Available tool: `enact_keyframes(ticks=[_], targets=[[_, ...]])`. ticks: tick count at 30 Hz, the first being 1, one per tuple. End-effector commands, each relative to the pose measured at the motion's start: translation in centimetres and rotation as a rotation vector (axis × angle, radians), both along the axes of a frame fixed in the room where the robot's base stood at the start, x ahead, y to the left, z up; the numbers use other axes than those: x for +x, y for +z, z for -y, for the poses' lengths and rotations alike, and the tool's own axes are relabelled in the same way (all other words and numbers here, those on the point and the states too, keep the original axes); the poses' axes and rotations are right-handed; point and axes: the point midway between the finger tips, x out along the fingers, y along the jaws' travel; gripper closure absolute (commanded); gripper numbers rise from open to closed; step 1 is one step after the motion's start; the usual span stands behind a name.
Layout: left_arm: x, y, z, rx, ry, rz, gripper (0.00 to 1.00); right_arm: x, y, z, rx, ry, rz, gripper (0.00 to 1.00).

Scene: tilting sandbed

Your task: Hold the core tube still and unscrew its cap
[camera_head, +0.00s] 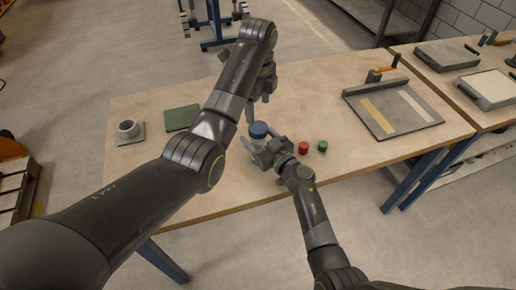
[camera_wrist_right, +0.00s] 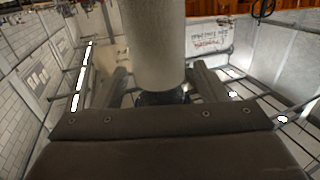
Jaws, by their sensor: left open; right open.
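The core tube (camera_head: 257,141) stands upright on the wooden table and has a blue cap (camera_head: 258,130) on top. In the right wrist view, the tube (camera_wrist_right: 155,45) is a pale cylinder between my fingers, with gaps visible on both sides. My right gripper (camera_head: 260,139) is open around the tube, below the cap. My left gripper (camera_head: 259,106) is open and empty, pointing down just above the blue cap. My right gripper hides much of the tube's lower part in the head view.
A small red piece (camera_head: 303,148) and a green piece (camera_head: 322,146) stand right of my right gripper. A green pad (camera_head: 181,117) and a grey ring-shaped holder (camera_head: 127,131) lie on the left. A flat grey tray (camera_head: 415,119) lies on the right. The table's front edge is near.

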Motion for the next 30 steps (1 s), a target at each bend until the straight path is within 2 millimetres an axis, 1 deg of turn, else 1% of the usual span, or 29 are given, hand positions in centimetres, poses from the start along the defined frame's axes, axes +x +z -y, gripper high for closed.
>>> enact_keyframes(ticks=[7,8,21,23,26,30], targets=[[0.0,0.0,0.0,0.0,0.0,0.0,0.28,0.04,-0.03,-0.04,0.001,0.0,-0.001,0.34],[0.0,0.0,0.0,0.0,0.0,0.0,0.28,0.04,-0.03,-0.04,0.001,0.0,-0.001,0.35],[0.0,0.0,0.0,0.0,0.0,0.0,0.28,0.02,-0.04,-0.02,0.0,0.0,-0.001,0.93],[0.0,0.0,0.0,0.0,0.0,0.0,0.28,0.02,-0.04,-0.01,0.0,0.0,-0.001,1.0],[0.0,0.0,0.0,0.0,-0.011,0.0,0.28,0.02,-0.04,0.0,0.0,0.0,-0.001,1.0],[0.01,0.01,0.03,0.0,-0.107,-0.001,0.28,0.01,-0.05,0.0,0.0,0.0,-0.001,1.0]])
